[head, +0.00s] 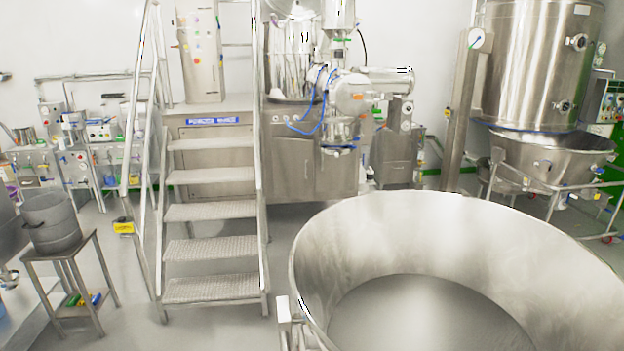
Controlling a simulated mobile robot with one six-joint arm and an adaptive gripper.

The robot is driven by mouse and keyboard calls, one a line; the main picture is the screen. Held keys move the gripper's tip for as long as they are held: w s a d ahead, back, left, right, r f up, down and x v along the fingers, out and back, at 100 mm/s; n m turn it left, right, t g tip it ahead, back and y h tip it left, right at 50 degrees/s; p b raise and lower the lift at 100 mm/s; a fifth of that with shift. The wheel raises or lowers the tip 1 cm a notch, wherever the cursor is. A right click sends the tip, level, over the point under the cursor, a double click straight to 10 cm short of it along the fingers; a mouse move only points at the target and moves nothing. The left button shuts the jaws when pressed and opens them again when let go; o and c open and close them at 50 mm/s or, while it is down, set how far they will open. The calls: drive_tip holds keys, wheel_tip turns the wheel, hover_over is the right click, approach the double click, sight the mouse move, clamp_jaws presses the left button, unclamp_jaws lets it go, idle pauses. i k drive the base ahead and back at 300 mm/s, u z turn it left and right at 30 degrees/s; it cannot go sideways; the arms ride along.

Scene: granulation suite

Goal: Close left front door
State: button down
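No door that I can pick out as the left front door shows in the head view. The steel cabinet (218,160) under the platform has a flat front with a blue label strip, partly hidden by the stairs. I cannot tell whether any panel on it is a door or stands open. My gripper and arm are not in view.
A large open steel bowl (322,235) fills the near right. Metal stairs (210,213) with handrails stand centre left, before the granulator (300,160). A small stand (68,254) holds a grey pot (52,222) at left. Some floor (225,332) is clear before the stairs.

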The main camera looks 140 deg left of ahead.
sight(291, 159)
drive_tip(key=z, duration=1.15)
drive_tip(key=k, duration=0.1)
drive_tip(key=u, duration=3)
drive_tip(key=i, duration=2.55)
drive_tip(key=u, duration=0.05)
